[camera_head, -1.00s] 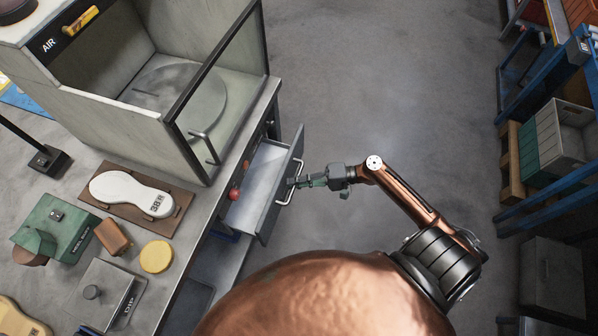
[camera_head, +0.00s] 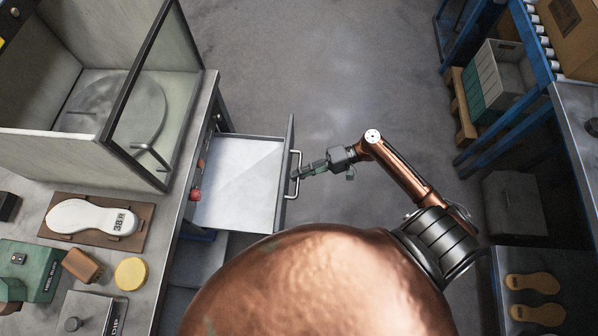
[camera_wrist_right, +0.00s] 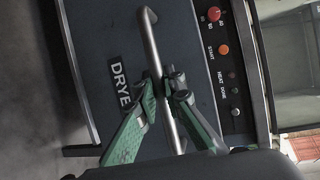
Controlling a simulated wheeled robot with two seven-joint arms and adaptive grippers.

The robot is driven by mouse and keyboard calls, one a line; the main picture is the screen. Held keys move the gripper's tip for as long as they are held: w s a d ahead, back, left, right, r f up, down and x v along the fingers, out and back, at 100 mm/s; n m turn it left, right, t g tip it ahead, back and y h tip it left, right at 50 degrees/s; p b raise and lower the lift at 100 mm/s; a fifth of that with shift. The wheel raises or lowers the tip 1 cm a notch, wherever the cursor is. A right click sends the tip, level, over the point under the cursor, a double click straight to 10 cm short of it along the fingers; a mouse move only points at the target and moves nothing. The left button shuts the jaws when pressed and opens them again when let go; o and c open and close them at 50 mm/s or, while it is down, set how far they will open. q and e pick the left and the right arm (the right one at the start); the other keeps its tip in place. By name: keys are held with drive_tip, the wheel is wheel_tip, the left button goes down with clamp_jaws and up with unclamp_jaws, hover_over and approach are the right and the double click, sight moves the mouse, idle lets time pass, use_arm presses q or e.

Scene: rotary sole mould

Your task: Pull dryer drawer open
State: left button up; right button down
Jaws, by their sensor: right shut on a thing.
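The dryer drawer (camera_head: 238,180) stands well out from under the bench, and its pale, empty inside shows in the head view. Its dark front panel carries a bar handle (camera_head: 298,176). In the right wrist view the dark front (camera_wrist_right: 100,45) bears a partly covered label reading "DRYE". My right gripper (camera_head: 297,174) is at the handle, from the right side. In the right wrist view its green fingers (camera_wrist_right: 163,90) are shut around the metal bar handle (camera_wrist_right: 152,45). My left gripper is not in view.
A control panel (camera_wrist_right: 222,60) with red and orange knobs is beside the drawer front. The bench (camera_head: 170,215) holds a white sole plate (camera_head: 92,217), a yellow disc (camera_head: 130,273) and a green block (camera_head: 30,270). Open floor (camera_head: 320,80) lies beyond the drawer. Blue shelving (camera_head: 500,120) stands at the right.

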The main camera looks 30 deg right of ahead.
drive_tip(key=c, duration=2.3)
unclamp_jaws()
drive_tip(key=v, duration=1.2)
